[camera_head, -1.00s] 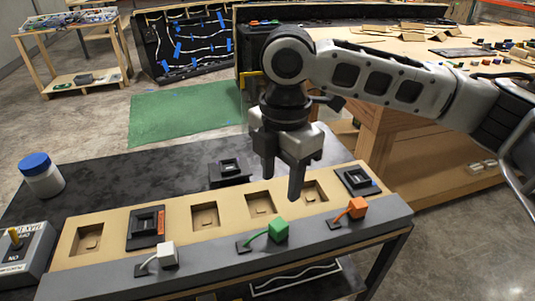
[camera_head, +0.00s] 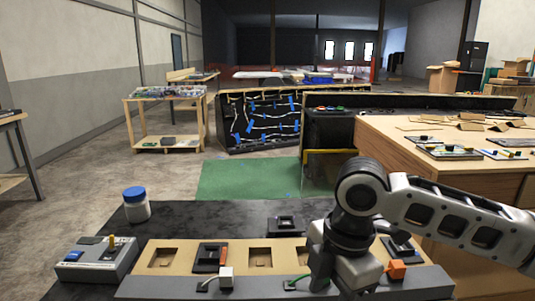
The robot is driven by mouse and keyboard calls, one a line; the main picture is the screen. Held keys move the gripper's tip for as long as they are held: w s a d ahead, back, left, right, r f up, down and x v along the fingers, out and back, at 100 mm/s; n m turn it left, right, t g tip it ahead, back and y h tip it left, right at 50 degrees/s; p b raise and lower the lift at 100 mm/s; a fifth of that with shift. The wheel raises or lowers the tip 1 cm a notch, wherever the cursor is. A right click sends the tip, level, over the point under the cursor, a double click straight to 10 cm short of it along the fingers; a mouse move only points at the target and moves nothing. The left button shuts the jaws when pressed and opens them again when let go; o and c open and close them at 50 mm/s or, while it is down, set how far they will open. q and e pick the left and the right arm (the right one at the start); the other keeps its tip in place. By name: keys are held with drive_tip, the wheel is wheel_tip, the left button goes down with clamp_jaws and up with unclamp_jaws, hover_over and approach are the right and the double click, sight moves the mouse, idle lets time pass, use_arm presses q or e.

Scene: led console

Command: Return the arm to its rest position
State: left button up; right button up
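My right arm comes in from the right, and its gripper (camera_head: 335,278) points down over the right half of the console (camera_head: 150,285). Its fingertips are too hard to make out to tell open from shut. The gripper hides the green block, and only a bit of green lead (camera_head: 297,281) shows beside it. A white block (camera_head: 226,277) and an orange block (camera_head: 396,270) stand on the console's front strip. A black module (camera_head: 209,257) sits in a tan panel slot, and another (camera_head: 397,247) is partly behind my arm. My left gripper is out of view.
A switch box (camera_head: 97,260) stands left of the console. A blue-lidded white jar (camera_head: 136,204) and a loose black module (camera_head: 285,225) are on the dark table behind it. A wooden bench (camera_head: 430,150) with parts stands at the back right.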

drive_tip(key=s+a+f+m+t+y, duration=0.2)
drive_tip(key=a+f+m+t+y, duration=0.3)
drive_tip(key=a+f+m+y, duration=0.55)
drive_tip(key=s+d+f+m+t+h, duration=0.2)
drive_tip(key=s+d+f+m+h, duration=0.2)
drive_tip(key=d+f, duration=0.3)
drive_tip(key=s+d+f+m+t+h, duration=0.3)
drive_tip(key=s+d+f+m+h, duration=0.2)
drive_tip(key=s+d+f, duration=0.1)
drive_tip(key=d+f, duration=0.1)
drive_tip(key=d, duration=0.1)
drive_tip(key=shift+d+f, duration=0.15)
drive_tip(key=shift+d, duration=0.15)
